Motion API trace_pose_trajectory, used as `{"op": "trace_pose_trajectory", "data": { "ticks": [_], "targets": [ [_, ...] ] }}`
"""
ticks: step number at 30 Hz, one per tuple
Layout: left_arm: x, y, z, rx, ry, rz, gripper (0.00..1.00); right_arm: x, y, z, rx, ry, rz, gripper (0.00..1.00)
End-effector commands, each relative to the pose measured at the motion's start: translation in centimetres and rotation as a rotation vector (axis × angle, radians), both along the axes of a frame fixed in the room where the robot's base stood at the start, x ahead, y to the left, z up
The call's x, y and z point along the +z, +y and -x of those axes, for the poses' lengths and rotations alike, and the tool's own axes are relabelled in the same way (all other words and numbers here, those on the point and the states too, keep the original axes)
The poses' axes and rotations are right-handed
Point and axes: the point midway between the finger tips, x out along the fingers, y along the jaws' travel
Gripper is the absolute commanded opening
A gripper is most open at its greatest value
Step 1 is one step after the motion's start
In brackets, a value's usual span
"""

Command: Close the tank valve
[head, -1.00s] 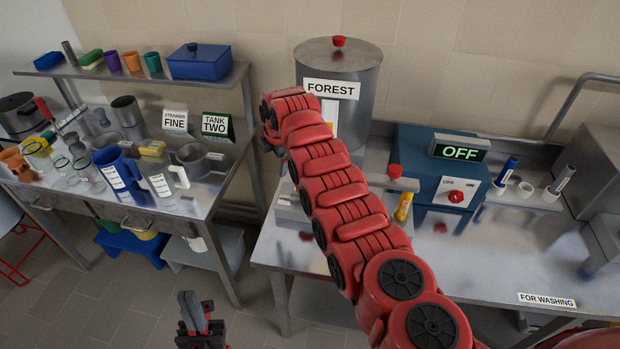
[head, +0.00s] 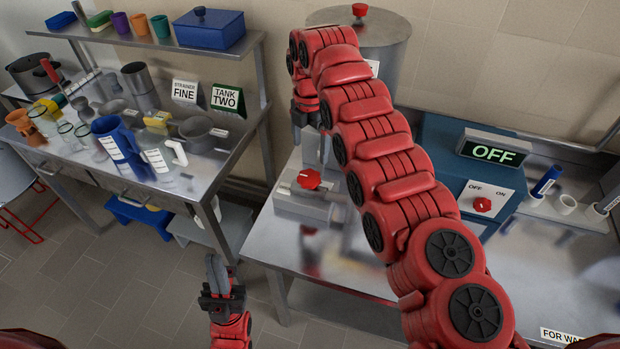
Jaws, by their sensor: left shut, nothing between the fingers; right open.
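The grey metal tank (head: 392,42) with a red lid knob stands at the back of the right table; my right arm crosses in front and hides most of it. A red knob (head: 309,179) sits on a low grey metal block (head: 303,205) in front of the tank; I cannot tell whether it is the tank valve. My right gripper (head: 307,125) points down above and behind that knob, apart from it in the picture. It is open; its fingertips are hard to make out. My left gripper (head: 217,268) is shut and empty, pointing up in front of the tables.
A blue box (head: 453,150) with an "OFF" display and red switch (head: 482,205) stands right of my arm. The left table holds a blue jug (head: 115,140), glassware, pots and signs. The right table's front (head: 330,262) is mostly clear.

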Motion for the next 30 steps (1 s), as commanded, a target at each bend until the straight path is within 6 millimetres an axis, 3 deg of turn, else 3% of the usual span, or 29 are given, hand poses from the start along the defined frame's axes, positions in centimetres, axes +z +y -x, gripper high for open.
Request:
{"op": "trace_pose_trajectory", "data": {
  "ticks": [15, 22, 30],
  "targets": [
    [4.0, 0.0, 0.0, 0.0, 0.0, 0.0, 0.0, -8.1, 0.2, 0.2, 0.002, 0.005, -0.003, 1.0],
    [4.4, 0.0, 0.0, 0.0, 0.0, 0.0, 0.0, -9.8, 0.2, 0.1, 0.001, 0.0, -0.006, 1.0],
    [4.4, 0.0, 0.0, 0.0, 0.0, 0.0, 0.0, -10.0, 0.2, 0.1, 0.001, -0.001, -0.005, 1.0]
  ]
}}
